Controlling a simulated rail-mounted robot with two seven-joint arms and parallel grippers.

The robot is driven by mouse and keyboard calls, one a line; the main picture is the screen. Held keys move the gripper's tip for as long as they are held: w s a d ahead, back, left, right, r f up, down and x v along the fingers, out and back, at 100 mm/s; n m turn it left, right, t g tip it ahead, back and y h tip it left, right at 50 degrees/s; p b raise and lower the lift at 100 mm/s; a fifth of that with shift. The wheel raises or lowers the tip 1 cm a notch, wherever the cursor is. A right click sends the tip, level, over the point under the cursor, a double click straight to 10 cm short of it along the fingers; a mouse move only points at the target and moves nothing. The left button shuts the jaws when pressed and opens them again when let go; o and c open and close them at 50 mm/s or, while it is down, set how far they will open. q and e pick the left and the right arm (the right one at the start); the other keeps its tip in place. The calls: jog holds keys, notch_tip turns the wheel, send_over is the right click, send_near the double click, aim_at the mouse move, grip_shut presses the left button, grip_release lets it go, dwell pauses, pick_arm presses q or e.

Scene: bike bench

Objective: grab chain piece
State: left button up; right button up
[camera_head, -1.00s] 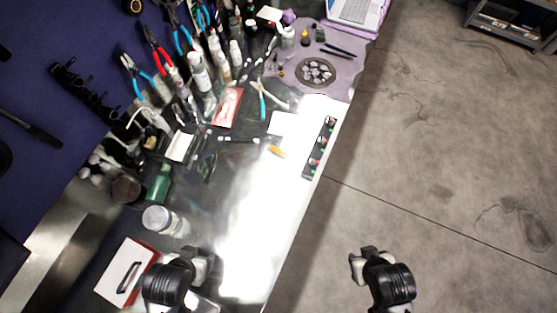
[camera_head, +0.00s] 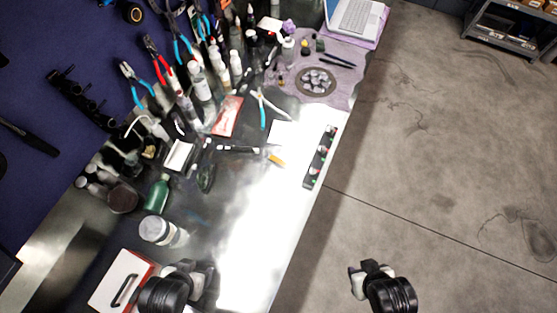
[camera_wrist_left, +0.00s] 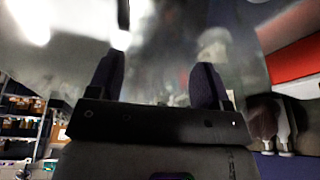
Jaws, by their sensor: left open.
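I cannot pick out a chain piece for certain in either view. A round dark dish (camera_head: 316,81) with several small grey pieces lies on the purple mat at the back of the bench. My left gripper (camera_head: 197,279) is over the near part of the bench, beside a red and white box and well short of the dish. In the left wrist view its two dark fingers (camera_wrist_left: 157,82) stand apart with nothing held between them. My right gripper (camera_head: 370,271) hangs over the floor to the right of the bench; its finger opening is too small to judge.
The red and white box (camera_head: 121,283) and a white-lidded jar (camera_head: 158,230) stand near my left gripper. A dark narrow tray (camera_head: 320,157) lies along the bench's right edge. Bottles and pliers crowd the back left. The bright bench middle is mostly clear.

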pick_arm(q)
jog(key=shift+o, duration=0.3)
jog(key=o, duration=0.5)
jog(key=shift+d, duration=0.2)
jog(key=shift+c, duration=0.2)
